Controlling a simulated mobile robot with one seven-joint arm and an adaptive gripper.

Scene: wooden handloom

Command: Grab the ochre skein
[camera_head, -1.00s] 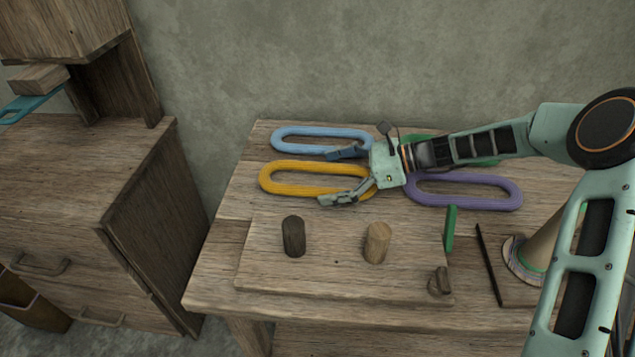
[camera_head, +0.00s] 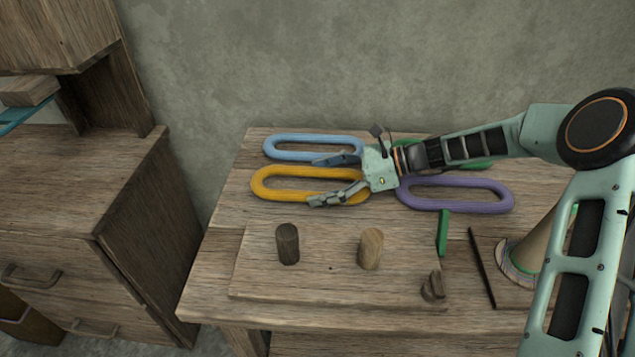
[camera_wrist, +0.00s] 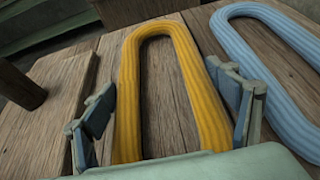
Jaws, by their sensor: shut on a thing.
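The ochre skein (camera_head: 272,171) is a long ribbed loop lying on the wooden table, with the blue skein behind it. My gripper (camera_head: 317,181) reaches in from the right and its two fingers straddle the right part of the loop. In the wrist view the ochre skein (camera_wrist: 128,100) runs between my gripper's fingers (camera_wrist: 160,88), one along each long side. The gripper is shut on the ochre skein, which looks still flat on the table. Its near end is hidden under the palm.
The blue skein (camera_head: 310,138) lies close behind, beside one finger. A purple skein (camera_head: 455,207) lies to the right, and a green one (camera_head: 468,166) is partly hidden by my arm. A dark peg (camera_head: 288,244) and a light peg (camera_head: 371,249) stand in front.

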